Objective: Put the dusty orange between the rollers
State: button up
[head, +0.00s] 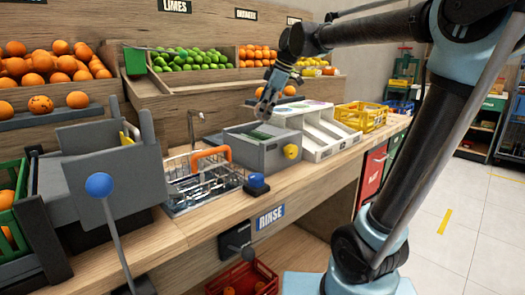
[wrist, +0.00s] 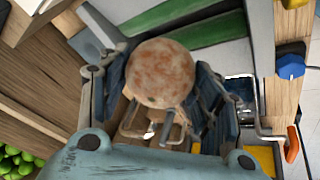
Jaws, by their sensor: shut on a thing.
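The dusty orange (wrist: 160,73), pale with brownish-red patches, sits between the two blue-padded fingers of my gripper (wrist: 160,95) in the wrist view. My gripper is shut on it. In the head view my gripper (head: 266,108) hangs just above the grey roller box (head: 285,150). The orange is hard to make out there among the fingers. The box has green rollers (head: 263,133) in its top and a yellow knob on its front. In the wrist view the long green rollers (wrist: 205,32) lie beyond the orange, and the orange appears above and apart from them.
A wire basket (head: 205,185) in the sink, an orange handle (head: 211,153) and a blue button (head: 257,182) are left of the box. White sorting trays (head: 325,135) and a yellow crate (head: 362,116) are to its right. Fruit bins line the back.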

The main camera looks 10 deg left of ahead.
notch_tip(320, 180, down, 6)
jog(key=shift+a+f, duration=0.25)
jog(key=shift+a, duration=0.2)
dwell(0.8)
jog(key=shift+w, duration=0.1)
jog(key=o, duration=1.2)
jog(key=shift+o, duration=0.2)
jog(key=v, duration=1.2)
